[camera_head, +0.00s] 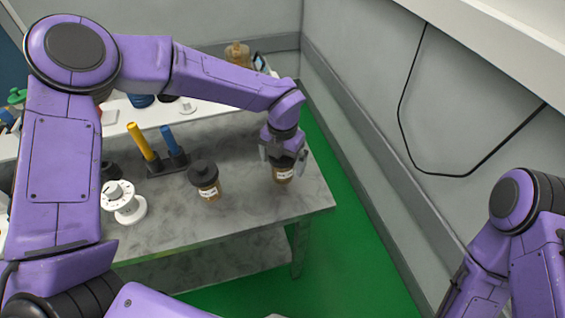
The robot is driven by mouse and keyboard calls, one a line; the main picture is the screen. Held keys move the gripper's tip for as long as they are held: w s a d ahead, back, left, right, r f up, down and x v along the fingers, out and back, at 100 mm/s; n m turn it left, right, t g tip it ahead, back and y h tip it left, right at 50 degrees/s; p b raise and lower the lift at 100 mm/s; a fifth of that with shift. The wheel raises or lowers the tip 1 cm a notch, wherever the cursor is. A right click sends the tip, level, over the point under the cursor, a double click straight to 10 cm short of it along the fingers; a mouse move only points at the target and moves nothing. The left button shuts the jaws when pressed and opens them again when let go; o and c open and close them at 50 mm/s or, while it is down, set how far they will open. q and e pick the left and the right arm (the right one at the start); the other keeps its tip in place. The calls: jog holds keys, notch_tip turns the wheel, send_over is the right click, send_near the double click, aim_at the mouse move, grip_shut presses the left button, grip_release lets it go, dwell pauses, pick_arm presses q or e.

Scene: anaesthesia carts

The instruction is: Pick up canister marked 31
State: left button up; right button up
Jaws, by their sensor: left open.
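An amber canister with a white label (283,174) stands upright near the right end of the grey table. My left gripper (283,162) points down over it, with its open fingers at either side of the top, which they hide. I cannot tell whether they touch it. A second amber canister (208,190) with a black lid and white label stands to the left. The numbers on both labels are too small to read, so I cannot tell which is marked 31. My right arm is at the lower right, its gripper out of view.
A white spool-like item (124,203) and a dark rack with yellow and blue tubes (166,164) stand left on the grey table (245,205). A white shelf (190,111) with several items lies behind. The table's right edge is close to the canister.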

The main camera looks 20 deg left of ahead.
pick_arm(q)
jog(key=shift+f, duration=0.3)
jog(key=c, duration=1)
jog(key=shift+c, duration=0.5)
jog(key=shift+r, duration=0.15)
